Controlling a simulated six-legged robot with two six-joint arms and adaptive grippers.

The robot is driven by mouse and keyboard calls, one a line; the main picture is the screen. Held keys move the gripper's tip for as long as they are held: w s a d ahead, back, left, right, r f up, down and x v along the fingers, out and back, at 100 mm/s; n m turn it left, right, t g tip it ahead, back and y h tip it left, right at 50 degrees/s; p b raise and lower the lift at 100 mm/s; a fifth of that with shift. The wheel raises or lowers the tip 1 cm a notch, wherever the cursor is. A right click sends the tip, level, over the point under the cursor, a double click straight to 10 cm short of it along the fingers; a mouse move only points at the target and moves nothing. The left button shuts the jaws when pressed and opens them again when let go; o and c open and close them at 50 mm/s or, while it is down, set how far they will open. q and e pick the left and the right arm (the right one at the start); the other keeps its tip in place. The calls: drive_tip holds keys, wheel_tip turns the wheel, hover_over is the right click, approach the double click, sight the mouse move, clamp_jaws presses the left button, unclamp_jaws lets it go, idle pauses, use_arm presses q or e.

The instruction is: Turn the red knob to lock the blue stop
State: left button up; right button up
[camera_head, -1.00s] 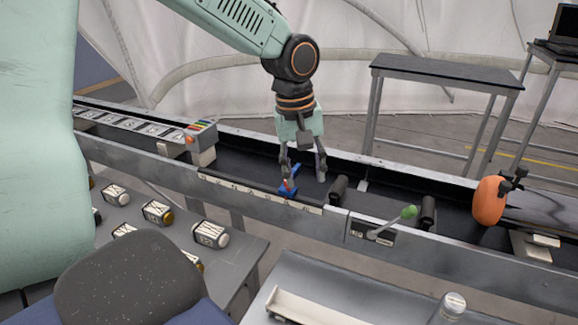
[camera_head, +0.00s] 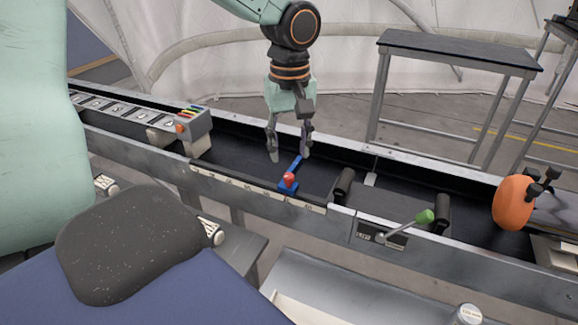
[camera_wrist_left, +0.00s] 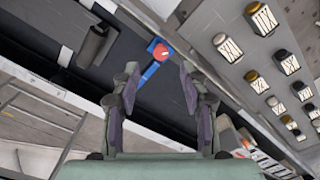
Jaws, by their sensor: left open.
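The blue stop (camera_head: 294,170) sits on the scale rail at the near side of the conveyor, its arm reaching across the belt. The red knob (camera_head: 289,180) stands on top of its base. In the left wrist view the red knob (camera_wrist_left: 165,54) and blue stop (camera_wrist_left: 150,72) lie ahead of the fingers. My left gripper (camera_head: 289,155) points down over the belt, open and empty, just beyond the knob. In the left wrist view its fingers (camera_wrist_left: 156,80) are spread to either side of the blue arm, apart from the knob. My right gripper is not in view.
A numbered scale (camera_head: 250,188) runs along the near rail. A green-handled lever (camera_head: 424,216) and black rollers (camera_head: 343,185) are to the right, with an orange round part (camera_head: 514,203) beyond. A grey box with coloured tabs (camera_head: 192,122) stands left. A dark table (camera_head: 455,55) is behind.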

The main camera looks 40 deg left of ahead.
sight(289, 176)
use_arm(q)
drive_tip(key=f, duration=0.4)
drive_tip(key=shift+a+f+b, duration=0.2)
drive_tip(key=shift+f+b, duration=0.15)
drive_tip(key=shift+b, duration=0.05)
drive_tip(key=shift+s+d+f, duration=0.1)
drive_tip(key=shift+d+f, duration=0.15)
drive_tip(key=shift+f, duration=0.3)
drive_tip(key=shift+a, duration=0.1)
drive_tip(key=shift+a+f, duration=0.1)
drive_tip(key=shift+c, duration=0.2)
drive_tip(key=shift+c, duration=0.8)
clamp_jaws()
